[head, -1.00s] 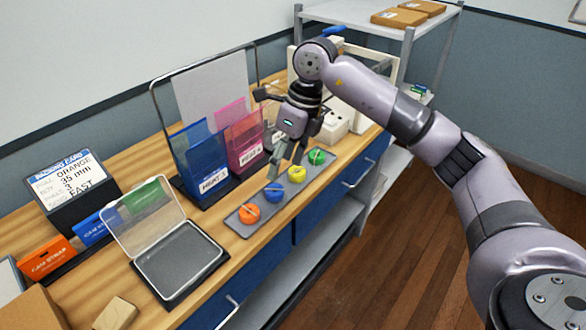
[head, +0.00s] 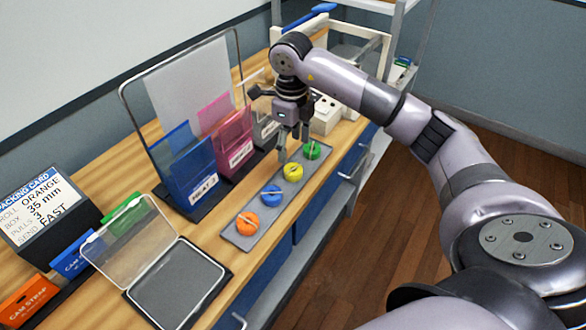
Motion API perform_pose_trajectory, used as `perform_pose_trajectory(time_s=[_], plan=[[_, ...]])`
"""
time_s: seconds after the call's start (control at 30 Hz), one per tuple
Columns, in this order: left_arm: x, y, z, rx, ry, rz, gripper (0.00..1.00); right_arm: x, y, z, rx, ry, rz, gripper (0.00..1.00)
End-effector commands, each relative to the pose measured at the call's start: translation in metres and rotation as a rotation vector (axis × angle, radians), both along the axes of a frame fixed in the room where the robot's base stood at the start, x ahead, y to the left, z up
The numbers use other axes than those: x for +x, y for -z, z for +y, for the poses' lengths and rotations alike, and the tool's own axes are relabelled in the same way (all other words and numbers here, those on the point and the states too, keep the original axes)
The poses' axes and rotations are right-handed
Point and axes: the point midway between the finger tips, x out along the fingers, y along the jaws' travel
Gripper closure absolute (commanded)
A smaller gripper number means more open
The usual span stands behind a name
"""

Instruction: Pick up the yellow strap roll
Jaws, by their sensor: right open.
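The yellow strap roll (head: 293,172) sits on a grey tray (head: 253,210), in a row between the blue roll (head: 271,194) and the green roll (head: 312,150). An orange roll (head: 247,223) is at the near end of the row. My right gripper (head: 293,150) points down above the tray, its open fingers just over and behind the yellow roll. Nothing shows between its fingers, and I cannot tell whether they touch the roll. My left gripper is out of view.
A clear-lidded box (head: 177,285) stands open at the near end of the bench. Blue and pink sleeves stand in a holder (head: 188,165) behind the tray. White boxes (head: 326,115) lie beyond the gripper.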

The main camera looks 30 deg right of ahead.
Motion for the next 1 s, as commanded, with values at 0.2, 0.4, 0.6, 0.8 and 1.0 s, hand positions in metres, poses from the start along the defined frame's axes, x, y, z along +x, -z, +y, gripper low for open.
perform_pose_trajectory(time_s=[0.2, 0.4, 0.6, 0.8, 1.0], plan=[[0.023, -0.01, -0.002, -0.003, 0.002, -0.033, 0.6, 0.0, 0.029, 0.0, 0.001, 0.0, 0.0, 0.37], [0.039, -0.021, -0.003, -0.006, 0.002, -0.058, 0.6, -0.001, 0.043, -0.001, 0.001, 0.0, 0.003, 0.37], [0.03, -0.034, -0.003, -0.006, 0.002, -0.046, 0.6, -0.002, 0.074, -0.003, 0.002, 0.0, 0.002, 0.37], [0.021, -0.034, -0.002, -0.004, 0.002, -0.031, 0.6, -0.001, 0.086, -0.004, 0.001, 0.0, -0.002, 0.37], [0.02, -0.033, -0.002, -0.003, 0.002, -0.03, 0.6, -0.001, 0.086, -0.004, 0.001, -0.001, -0.002, 0.4]])
